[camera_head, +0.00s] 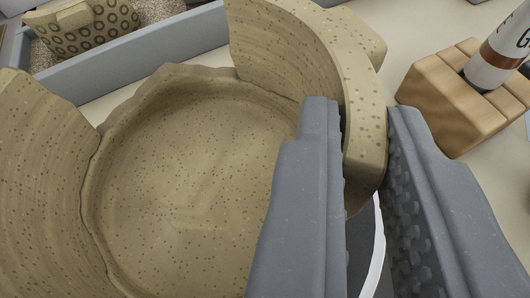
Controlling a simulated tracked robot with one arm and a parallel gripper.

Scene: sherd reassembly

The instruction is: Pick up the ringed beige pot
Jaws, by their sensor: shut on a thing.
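A partly rebuilt beige pot with small brown specks (190,180) fills the left and middle of the view. It has a round base with a jagged broken rim, a tall wall piece at left (38,180) and a curved wall piece with a lug at right (295,55). My gripper (362,125) is shut on the right wall piece, one finger inside the pot and one outside. The fingers hide where this piece meets the base. A beige piece with dark rings and a lug (85,28) lies at top left, away from my gripper.
The ringed piece lies on grainy fill in a grey-walled tray (150,52) behind the pot. A wooden block (445,100) holding a white tube (497,55) stands close by at right. A white curved edge (376,245) shows beneath my gripper.

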